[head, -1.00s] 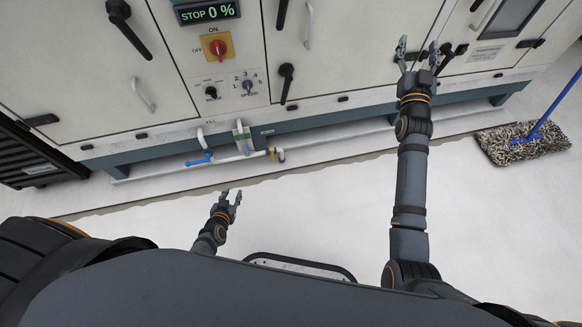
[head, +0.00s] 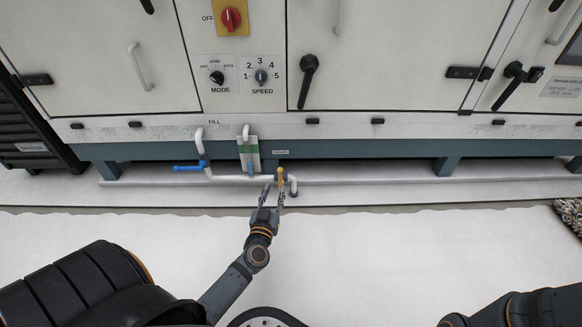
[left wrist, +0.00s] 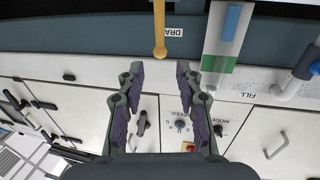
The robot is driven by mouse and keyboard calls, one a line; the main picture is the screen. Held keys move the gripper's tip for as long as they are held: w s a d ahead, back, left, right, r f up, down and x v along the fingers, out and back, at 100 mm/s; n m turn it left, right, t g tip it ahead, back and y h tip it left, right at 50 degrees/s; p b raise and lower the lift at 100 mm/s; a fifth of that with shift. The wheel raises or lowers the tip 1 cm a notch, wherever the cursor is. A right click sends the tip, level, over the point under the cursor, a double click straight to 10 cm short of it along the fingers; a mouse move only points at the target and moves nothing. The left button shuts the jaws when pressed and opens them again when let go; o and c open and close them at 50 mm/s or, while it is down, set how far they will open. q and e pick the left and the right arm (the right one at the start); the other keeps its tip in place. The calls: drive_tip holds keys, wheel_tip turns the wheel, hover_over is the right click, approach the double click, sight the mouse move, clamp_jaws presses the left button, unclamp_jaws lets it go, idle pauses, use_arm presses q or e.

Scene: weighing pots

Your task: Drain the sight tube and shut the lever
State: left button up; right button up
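The yellow drain lever (head: 280,177) is on the low pipe under the cabinet. In the left wrist view the yellow lever (left wrist: 159,30) points straight between my fingers, its round tip just beyond them. My left gripper (head: 268,195) is open and empty, close in front of the lever; its spread fingers (left wrist: 158,78) show no contact. The sight tube (head: 249,150) stands left of the lever against a plate with a green band. Blue shows in its lower part in the left wrist view (left wrist: 231,20); the exact level is unclear. My right gripper is out of view.
A blue fill-side lever (head: 188,166) lies left of the sight tube. The cabinet front carries a red knob (head: 231,18), dials and black handles. The pale floor in front is mostly clear.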

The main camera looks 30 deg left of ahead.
sight(280, 174)
use_arm(q)
drive_tip(key=b+x, duration=0.4)
drive_tip(key=x, duration=0.5)
drive_tip(key=shift+w+f, duration=0.1)
drive_tip(key=shift+f, duration=0.1)
drive_tip(key=shift+w+a+r, duration=0.1)
drive_tip(key=shift+w+a, duration=0.1)
drive_tip(key=shift+w, duration=0.15)
clamp_jaws()
